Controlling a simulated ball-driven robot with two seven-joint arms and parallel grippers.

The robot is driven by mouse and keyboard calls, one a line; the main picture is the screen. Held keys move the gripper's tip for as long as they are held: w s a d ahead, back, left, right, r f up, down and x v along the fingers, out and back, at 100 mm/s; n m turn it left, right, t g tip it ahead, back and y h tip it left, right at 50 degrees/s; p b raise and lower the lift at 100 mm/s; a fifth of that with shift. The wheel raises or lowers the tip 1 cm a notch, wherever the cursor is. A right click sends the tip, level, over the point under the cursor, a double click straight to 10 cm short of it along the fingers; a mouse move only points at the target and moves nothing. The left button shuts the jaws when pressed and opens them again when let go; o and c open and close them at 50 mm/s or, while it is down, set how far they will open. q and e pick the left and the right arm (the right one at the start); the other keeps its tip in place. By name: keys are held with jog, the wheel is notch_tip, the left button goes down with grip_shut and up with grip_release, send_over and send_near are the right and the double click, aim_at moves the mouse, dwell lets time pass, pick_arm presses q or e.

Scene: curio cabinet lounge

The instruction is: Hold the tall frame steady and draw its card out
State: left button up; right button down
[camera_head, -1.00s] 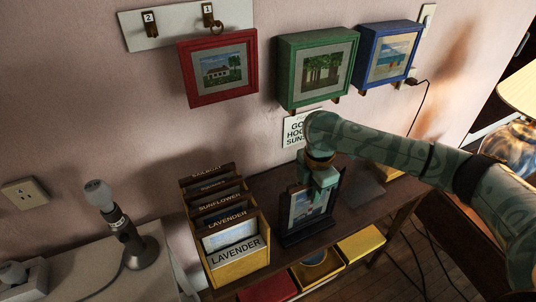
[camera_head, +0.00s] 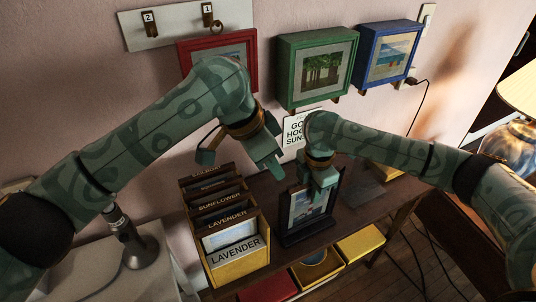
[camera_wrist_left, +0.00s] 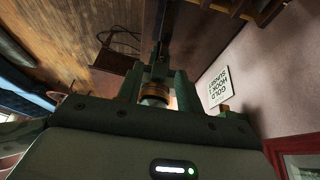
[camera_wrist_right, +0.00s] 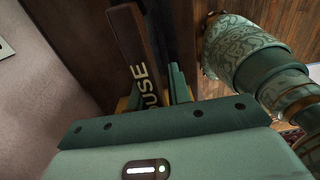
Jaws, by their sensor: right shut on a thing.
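The tall frame (camera_head: 284,232) stands dark and upright on the console, with a picture card (camera_head: 302,208) in it. My right gripper (camera_head: 323,184) is at the top of the frame and covers part of it. In the right wrist view a brown lettered strip (camera_wrist_right: 136,48), apparently the card's top edge, runs between the right fingers (camera_wrist_right: 158,88). Its visible letters read "OUSE". My left gripper (camera_head: 237,158) is in the air left of the frame, above the box of cards. Its fingers are spread and empty.
A yellow box (camera_head: 240,265) of lettered cards stands left of the frame. Red (camera_head: 252,70), green (camera_head: 283,75) and blue (camera_head: 370,68) frames hang on the wall above. A lamp base (camera_head: 140,250) stands at left. Coloured bins (camera_head: 362,243) sit below the console.

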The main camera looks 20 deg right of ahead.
aim_at(287, 188)
pick_arm(q)
jog(key=x, duration=0.7)
jog(key=w+x, duration=0.1)
jog(key=x, duration=0.3)
jog(key=shift+f, duration=0.15)
grip_shut()
